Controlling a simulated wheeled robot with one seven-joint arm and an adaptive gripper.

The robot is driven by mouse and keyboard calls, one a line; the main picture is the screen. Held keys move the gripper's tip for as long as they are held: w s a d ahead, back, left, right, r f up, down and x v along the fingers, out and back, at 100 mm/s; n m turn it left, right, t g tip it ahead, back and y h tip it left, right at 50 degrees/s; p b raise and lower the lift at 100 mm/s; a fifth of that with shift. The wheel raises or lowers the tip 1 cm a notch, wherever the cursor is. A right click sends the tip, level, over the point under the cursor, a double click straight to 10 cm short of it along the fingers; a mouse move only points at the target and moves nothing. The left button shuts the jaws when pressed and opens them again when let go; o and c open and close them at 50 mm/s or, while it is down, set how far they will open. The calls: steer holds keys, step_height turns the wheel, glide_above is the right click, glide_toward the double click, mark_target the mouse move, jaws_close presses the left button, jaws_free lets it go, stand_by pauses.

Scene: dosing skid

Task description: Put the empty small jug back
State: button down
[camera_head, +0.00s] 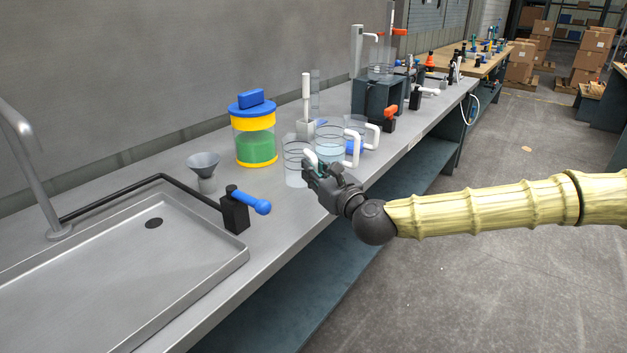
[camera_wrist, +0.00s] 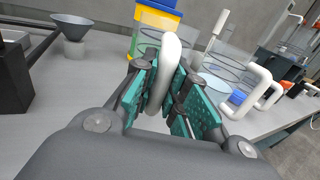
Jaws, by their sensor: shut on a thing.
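The small jug (camera_head: 294,168) is clear with a white handle (camera_wrist: 170,50), and no liquid shows in it. My gripper (camera_head: 313,172) is shut on that handle, which sits between the green finger pads in the wrist view. The jug appears upright at the bench's front part; I cannot tell whether its base touches the top. My fingers hide part of its right side. A larger clear jug (camera_head: 329,143) with pale blue liquid and a white handle stands close to its right. Another clear jug with a white handle (camera_head: 373,136) stands just behind that one.
A yellow-and-blue lidded jar (camera_head: 255,145) with green contents, a grey funnel (camera_head: 203,164) and a black valve with a blue lever (camera_head: 236,210) stand left. A sink (camera_head: 120,260) fills the near left. A dark box unit (camera_head: 380,98) stands farther along. Bench between jar and valve is clear.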

steer(key=shift+w+f, duration=0.65)
steer(key=shift+f, duration=0.25)
steer(key=shift+w+f, duration=0.65)
steer(key=shift+f, duration=0.25)
steer(key=shift+f+b, duration=0.2)
steer(key=shift+b, duration=0.2)
steer(key=c, duration=1.4)
jaws_free()
steer(key=shift+c, duration=0.2)
steer(key=shift+r, duration=0.1)
steer(key=shift+r, duration=0.15)
steer(key=v, duration=1.2)
